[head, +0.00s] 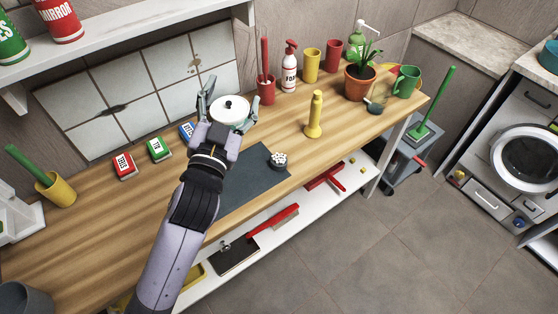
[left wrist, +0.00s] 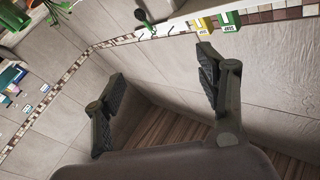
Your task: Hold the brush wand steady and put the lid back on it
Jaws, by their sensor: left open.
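A yellow wand-like piece (head: 315,115) stands upright on the wooden bench, wider at its foot. A short dark round piece with a pale, knobbly top (head: 278,161) sits at the right edge of the dark mat (head: 245,180). I cannot tell for sure which of these is the lid. My left gripper (head: 226,106) is open, above the bench and left of both. In the left wrist view its two fingers (left wrist: 160,98) are spread with nothing between them. My right gripper is not in view.
A white round item with a black knob (head: 232,108) shows behind the left gripper. A red holder (head: 266,90), a pump bottle (head: 289,68), cups and a potted plant (head: 359,83) line the back. Small boxes (head: 124,166) stand left. Bench around the yellow piece is clear.

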